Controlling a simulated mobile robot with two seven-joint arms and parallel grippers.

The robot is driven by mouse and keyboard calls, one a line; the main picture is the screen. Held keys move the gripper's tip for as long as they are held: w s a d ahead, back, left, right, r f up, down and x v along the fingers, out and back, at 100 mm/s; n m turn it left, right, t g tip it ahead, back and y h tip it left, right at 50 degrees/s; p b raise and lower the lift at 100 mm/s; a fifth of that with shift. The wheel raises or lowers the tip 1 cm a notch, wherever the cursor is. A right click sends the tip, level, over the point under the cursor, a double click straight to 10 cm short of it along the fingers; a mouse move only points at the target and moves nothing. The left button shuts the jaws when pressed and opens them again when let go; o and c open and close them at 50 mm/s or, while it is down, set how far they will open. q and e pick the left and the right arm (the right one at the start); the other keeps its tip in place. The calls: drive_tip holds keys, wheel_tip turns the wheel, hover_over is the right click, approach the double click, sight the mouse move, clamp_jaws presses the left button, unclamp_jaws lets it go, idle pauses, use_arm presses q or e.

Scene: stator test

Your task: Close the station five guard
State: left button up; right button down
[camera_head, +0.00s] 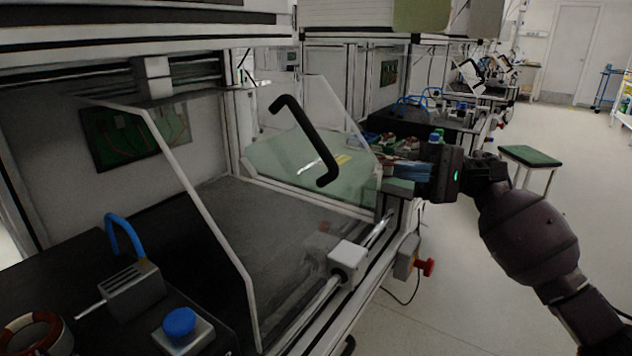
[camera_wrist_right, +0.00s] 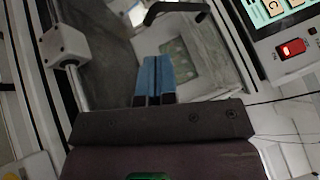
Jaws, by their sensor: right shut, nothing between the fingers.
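The guard (camera_head: 190,185) is a clear panel with pale side edges over the bench station in the head view. Its black bar handle (camera_head: 305,140) sits tilted in the upper middle, and the handle also shows at the top of the right wrist view (camera_wrist_right: 178,10). I cannot tell how far the guard stands open. My right gripper (camera_head: 394,169) is shut and empty, to the right of the handle and lower, apart from it. Its blue fingers show together in the right wrist view (camera_wrist_right: 154,62). My left gripper is out of view.
A white block (camera_head: 347,258) sits on a metal rail at the station's front edge. A red knob (camera_head: 426,267) sticks out below it. A blue button (camera_head: 179,322) is at lower left.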

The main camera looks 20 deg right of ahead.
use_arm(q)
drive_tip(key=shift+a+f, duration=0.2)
use_arm(e)
drive_tip(key=shift+n+g+h, duration=0.3)
drive_tip(key=shift+n, duration=0.4)
drive_tip(key=a, duration=0.3)
drive_tip(key=a+r, duration=0.1)
drive_tip(key=a, duration=0.6)
drive_tip(key=shift+r, duration=0.25)
